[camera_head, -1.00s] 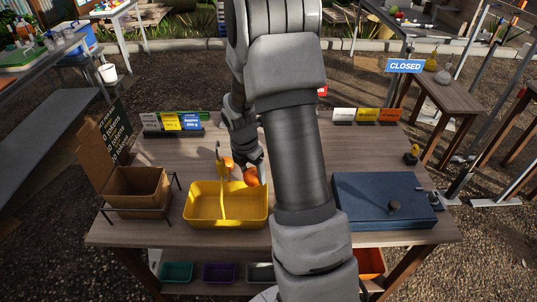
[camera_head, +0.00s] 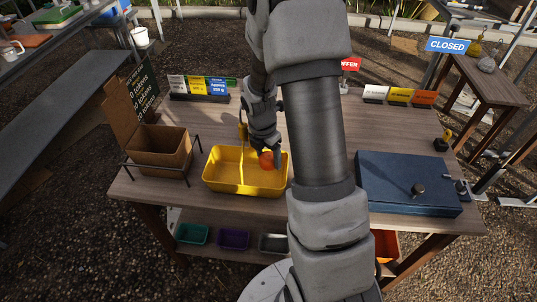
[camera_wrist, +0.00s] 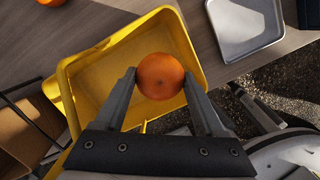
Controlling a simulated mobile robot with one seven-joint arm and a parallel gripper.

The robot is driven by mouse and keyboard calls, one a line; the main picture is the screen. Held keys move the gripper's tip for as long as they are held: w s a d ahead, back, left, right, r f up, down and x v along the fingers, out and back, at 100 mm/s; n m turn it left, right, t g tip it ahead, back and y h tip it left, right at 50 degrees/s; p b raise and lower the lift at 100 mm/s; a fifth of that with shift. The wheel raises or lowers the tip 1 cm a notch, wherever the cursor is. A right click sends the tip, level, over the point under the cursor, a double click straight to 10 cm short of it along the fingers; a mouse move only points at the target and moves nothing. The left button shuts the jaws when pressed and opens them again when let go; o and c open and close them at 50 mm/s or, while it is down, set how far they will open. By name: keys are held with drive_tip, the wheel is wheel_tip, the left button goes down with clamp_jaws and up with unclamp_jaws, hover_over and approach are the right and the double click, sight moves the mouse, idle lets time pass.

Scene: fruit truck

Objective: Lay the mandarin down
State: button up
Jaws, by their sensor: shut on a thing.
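My gripper (camera_wrist: 160,78) is shut on an orange mandarin (camera_wrist: 159,75), one finger on each side of it. The mandarin (camera_head: 266,160) also shows in the head view, at the back right part of a yellow tray (camera_head: 230,187). In the wrist view the mandarin is over the inside of the yellow tray (camera_wrist: 67,100), near its right wall. I cannot tell whether it touches the tray floor. The tray's visible floor is bare. A second orange fruit (camera_wrist: 51,2) is cut by the top left edge of the wrist view.
An open cardboard box (camera_head: 160,150) in a wire stand is left of the tray. A blue case (camera_head: 408,183) lies on the right of the wooden table (camera_head: 330,120). Several price signs stand along the back. A grey tray (camera_wrist: 243,28) shows in the wrist view.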

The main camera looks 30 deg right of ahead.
drive_tip(key=shift+f+b, duration=1.85)
drive_tip(key=shift+f, duration=1.1)
drive_tip(key=shift+f+b, duration=0.6)
drive_tip(key=shift+f, duration=0.4)
drive_tip(key=o, duration=1.5)
drive_tip(key=shift+r, duration=0.1)
wheel_tip(320, 180, up, 13)
drive_tip(key=p, duration=1.1)
drive_tip(key=shift+p, duration=0.4)
